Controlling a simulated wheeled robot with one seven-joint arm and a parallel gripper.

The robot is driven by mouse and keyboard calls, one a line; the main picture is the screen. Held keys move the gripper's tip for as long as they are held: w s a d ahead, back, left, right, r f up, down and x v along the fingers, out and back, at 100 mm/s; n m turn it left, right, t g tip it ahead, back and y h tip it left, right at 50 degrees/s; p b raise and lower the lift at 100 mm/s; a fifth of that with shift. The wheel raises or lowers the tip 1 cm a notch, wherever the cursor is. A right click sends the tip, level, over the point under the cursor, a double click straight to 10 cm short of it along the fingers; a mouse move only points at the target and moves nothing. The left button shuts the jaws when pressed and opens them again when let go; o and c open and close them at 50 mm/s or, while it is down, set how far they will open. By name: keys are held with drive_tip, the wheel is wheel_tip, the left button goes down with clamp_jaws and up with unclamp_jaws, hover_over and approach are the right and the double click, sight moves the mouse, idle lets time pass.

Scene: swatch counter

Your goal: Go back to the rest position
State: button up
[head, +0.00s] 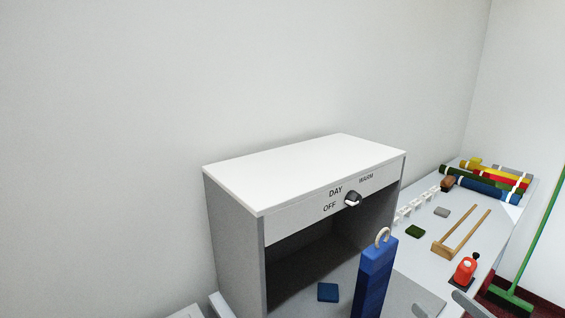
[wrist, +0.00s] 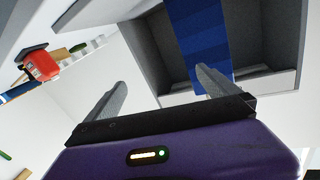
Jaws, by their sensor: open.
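My gripper (wrist: 160,88) shows in the wrist view with its two grey fingers wide apart and nothing between them. Beyond the fingers is the blue striped hanging piece (wrist: 200,40), in front of the grey open box. In the head view this blue piece (head: 375,283) stands upright at the box's front right, with a pale ring (head: 383,236) at its top. I cannot tell what holds it up.
A white-topped light box (head: 305,172) has a knob (head: 352,200) marked OFF, DAY and WARM. A blue swatch (head: 328,292) lies inside. To the right are a green swatch (head: 415,231), a wooden frame (head: 460,235), a red tool (head: 465,270), fabric rolls (head: 490,183) and a green broom (head: 540,240).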

drive_tip(key=s+d+f+m+h, duration=0.2)
drive_tip(key=s+f+m+h, duration=0.45)
drive_tip(key=s, duration=0.55)
drive_tip(key=s+a+n, duration=0.1)
drive_tip(key=s+a, duration=0.4)
drive_tip(key=s, duration=0.3)
drive_tip(key=s+a+n+g, duration=0.1)
drive_tip(key=s+a, duration=0.3)
drive_tip(key=s, duration=0.4)
drive_tip(key=s+a+n+g, duration=0.1)
drive_tip(key=s+a+n, duration=0.1)
drive_tip(key=s+a, duration=0.3)
drive_tip(key=s, duration=0.3)
drive_tip(key=shift+s+a+n+y, duration=0.35)
drive_tip(key=shift+s, duration=0.05)
